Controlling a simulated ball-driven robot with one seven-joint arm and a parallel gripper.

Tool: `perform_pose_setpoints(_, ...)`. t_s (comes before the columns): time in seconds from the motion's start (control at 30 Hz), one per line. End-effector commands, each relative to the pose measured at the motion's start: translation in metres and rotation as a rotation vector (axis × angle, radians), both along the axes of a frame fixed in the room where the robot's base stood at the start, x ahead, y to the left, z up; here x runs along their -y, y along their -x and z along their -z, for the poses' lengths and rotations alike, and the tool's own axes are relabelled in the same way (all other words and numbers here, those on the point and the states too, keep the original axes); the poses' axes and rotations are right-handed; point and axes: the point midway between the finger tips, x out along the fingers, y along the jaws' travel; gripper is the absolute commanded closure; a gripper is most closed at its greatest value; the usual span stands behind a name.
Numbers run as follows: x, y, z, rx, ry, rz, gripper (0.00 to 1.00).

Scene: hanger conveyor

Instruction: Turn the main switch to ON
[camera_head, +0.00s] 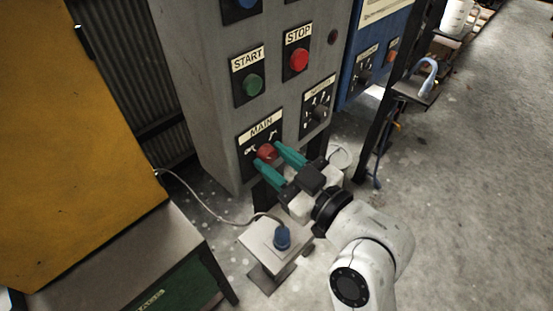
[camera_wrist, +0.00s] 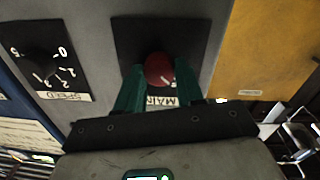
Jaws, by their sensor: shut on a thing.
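The main switch is a red knob (camera_head: 266,152) on a black plate labelled MAIN (camera_head: 261,129), low on the grey control cabinet (camera_head: 205,100). My gripper (camera_head: 271,158) is at the knob, its two green fingers on either side of it and shut on it. In the wrist view the red knob (camera_wrist: 159,69) sits between the fingertips, in front of the black plate (camera_wrist: 190,40). The fingers partly cover the plate and its label, so I cannot read the switch's position.
Above are a green START button (camera_head: 252,84) and a red STOP button (camera_head: 299,60). A SPEED dial (camera_head: 320,112) is right of the switch. A yellow panel (camera_head: 80,130) stands at the left. A pedestal with a blue-topped item (camera_head: 282,238) is below my gripper. Open floor lies right.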

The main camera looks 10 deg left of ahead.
Motion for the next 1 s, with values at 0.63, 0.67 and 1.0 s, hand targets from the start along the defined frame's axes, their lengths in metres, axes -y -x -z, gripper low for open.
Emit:
perform_pose_setpoints(0.63, 0.0010, -0.0006, -0.0027, -0.134, -0.103, 0.001, 0.93)
perform_pose_setpoints(0.67, 0.0009, -0.0005, -0.0028, -0.153, -0.118, 0.000, 0.93)
perform_pose_setpoints(1.0, 0.0012, -0.0012, -0.0044, -0.401, -0.313, 0.000, 0.93)
